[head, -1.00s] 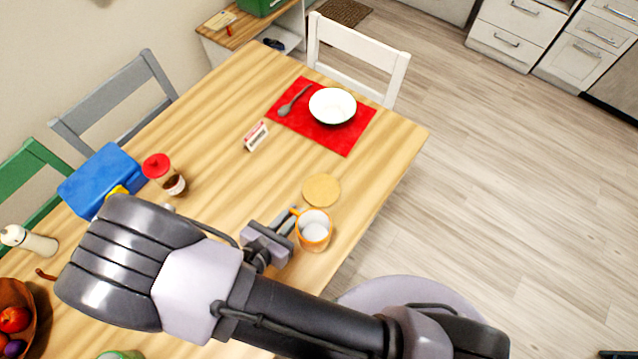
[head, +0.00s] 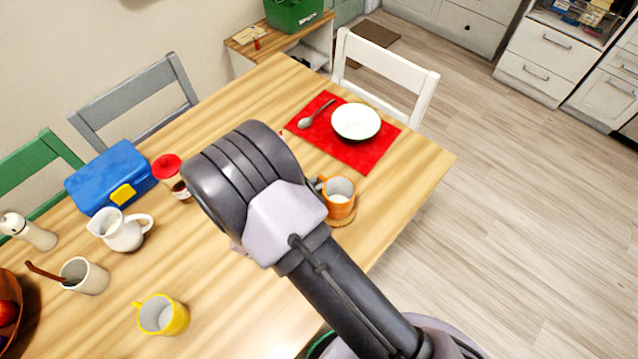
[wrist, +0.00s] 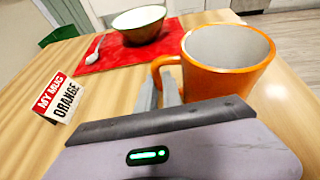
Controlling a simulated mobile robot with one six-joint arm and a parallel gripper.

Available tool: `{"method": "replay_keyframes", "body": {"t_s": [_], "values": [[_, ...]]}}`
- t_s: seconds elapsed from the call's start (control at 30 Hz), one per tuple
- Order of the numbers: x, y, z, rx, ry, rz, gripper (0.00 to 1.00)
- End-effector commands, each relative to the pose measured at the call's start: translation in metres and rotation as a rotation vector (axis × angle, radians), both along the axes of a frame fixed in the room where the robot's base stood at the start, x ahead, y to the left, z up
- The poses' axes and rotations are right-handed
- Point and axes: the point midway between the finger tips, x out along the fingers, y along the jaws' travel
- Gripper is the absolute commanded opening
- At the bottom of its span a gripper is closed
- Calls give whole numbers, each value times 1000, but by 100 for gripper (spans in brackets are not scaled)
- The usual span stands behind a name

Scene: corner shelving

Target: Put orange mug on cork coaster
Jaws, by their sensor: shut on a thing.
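The orange mug (head: 339,203) is upright, directly over the cork coaster (head: 348,221) near the table's right edge. Only a rim of the coaster shows past the mug's base; I cannot tell whether the mug touches it. In the wrist view the orange mug (wrist: 228,78) fills the right side, its handle toward my fingers. My gripper (wrist: 160,88) is shut on the mug's handle. In the head view my arm hides most of the gripper. The coaster is hidden in the wrist view.
A red placemat (head: 333,143) with a white bowl (head: 356,120) and spoon (head: 316,113) lies beyond the mug. A card reading "MY MUG ORANGE" (wrist: 58,97) stands to the left. A yellow mug (head: 165,316), white pitcher (head: 120,232) and blue box (head: 108,177) stand further left.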

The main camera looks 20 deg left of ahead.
Motion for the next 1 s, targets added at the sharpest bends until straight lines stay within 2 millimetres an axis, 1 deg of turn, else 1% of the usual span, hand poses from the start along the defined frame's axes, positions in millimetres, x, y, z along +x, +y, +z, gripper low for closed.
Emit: {"method": "replay_keyframes", "body": {"t_s": [0.1, 0.13, 0.2, 0.23, 0.47, 0.57, 0.67, 1.0], "values": [[0, 0, -4, 0, 0, 0, 0], [0, 0, -3, 0, 0, 0, 16], [0, 0, -3, 0, 0, 0, 29], [0, 0, -3, 0, 0, 0, 31], [0, 0, -3, 0, 0, 0, 31], [0, 0, 3, 0, 0, 0, 31], [-13, 5, 9, 0, 0, 3, 31], [-81, 26, 38, 0, 0, 3, 31]]}}
